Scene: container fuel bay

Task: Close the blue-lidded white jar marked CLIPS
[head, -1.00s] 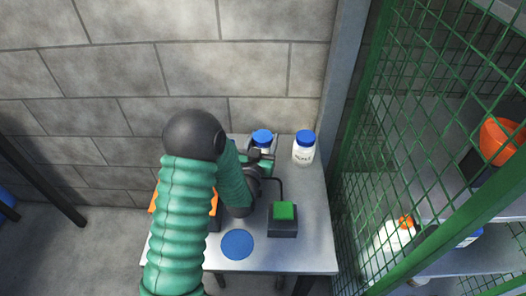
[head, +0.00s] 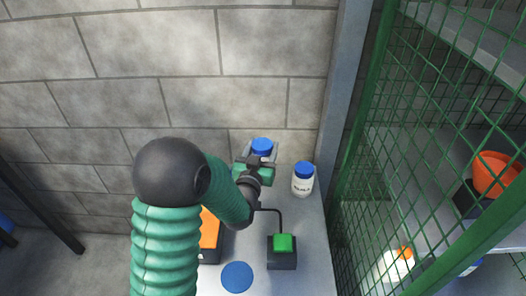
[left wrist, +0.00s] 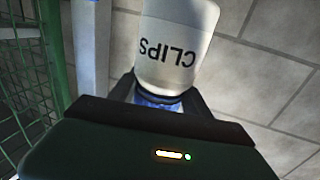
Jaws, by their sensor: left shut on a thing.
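The white jar marked CLIPS (left wrist: 178,45) shows in the left wrist view with its label upside down in the picture. Its blue lid (left wrist: 158,98) is between the dark fingers of my left gripper (left wrist: 155,105). In the head view the blue lid (head: 262,145) is at the back of the table by the wall, and my left gripper (head: 261,158) is shut on it from the near side. The gripper hides most of the jar body there. I cannot tell how tightly the lid sits on the jar. My right gripper is not in view.
A second blue-lidded white jar (head: 302,183) stands just right of the gripper. A dark box with a green top (head: 283,245), a flat blue disc (head: 237,277) and an orange item (head: 209,235) are nearer. A green mesh cage (head: 375,160) bounds the right side.

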